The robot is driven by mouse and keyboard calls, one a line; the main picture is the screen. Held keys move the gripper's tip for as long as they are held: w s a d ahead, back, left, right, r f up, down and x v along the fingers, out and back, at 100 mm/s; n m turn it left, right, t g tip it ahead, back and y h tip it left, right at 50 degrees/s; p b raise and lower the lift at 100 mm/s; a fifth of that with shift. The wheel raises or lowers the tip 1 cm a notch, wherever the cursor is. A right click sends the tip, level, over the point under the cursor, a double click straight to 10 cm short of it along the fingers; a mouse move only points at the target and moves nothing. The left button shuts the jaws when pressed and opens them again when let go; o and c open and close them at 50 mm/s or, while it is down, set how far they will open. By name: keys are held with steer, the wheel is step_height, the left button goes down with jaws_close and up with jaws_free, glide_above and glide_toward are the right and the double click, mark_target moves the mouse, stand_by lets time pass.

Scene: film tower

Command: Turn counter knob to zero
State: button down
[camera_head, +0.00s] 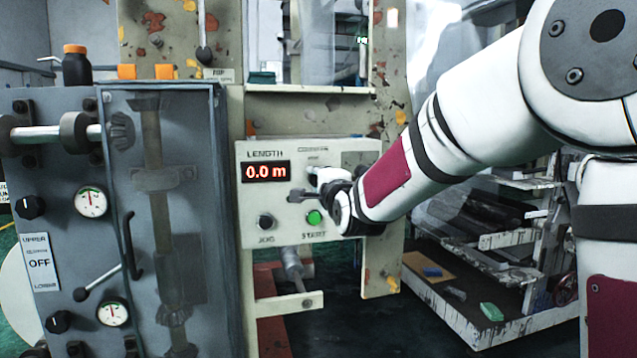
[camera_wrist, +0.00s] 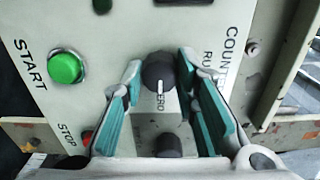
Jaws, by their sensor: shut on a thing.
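The counter knob (camera_wrist: 158,72) is a small black round knob with a white pointer line, on a cream panel in the wrist view. Its pointer faces the partly covered ZERO label (camera_wrist: 161,104). My gripper (camera_wrist: 159,68) has its teal-padded fingers on both sides of the knob, shut on it. In the head view my gripper (camera_head: 318,184) is at the panel's right side and hides the knob. The red LENGTH display (camera_head: 266,172) reads 0.0 m.
The green START button (camera_wrist: 66,68) sits beside the knob, with a red STOP button (camera_wrist: 87,138) partly behind a finger. Another dark knob (camera_wrist: 168,145) is between the finger bases. A black JOG button (camera_head: 265,222) is lower on the panel. A grey cabinet (camera_head: 165,215) stands left.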

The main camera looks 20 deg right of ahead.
steer(key=c, duration=1.3)
jaws_free()
steer(key=shift+s, duration=0.1)
steer(key=s, duration=1.2)
steer(key=shift+f, duration=0.1)
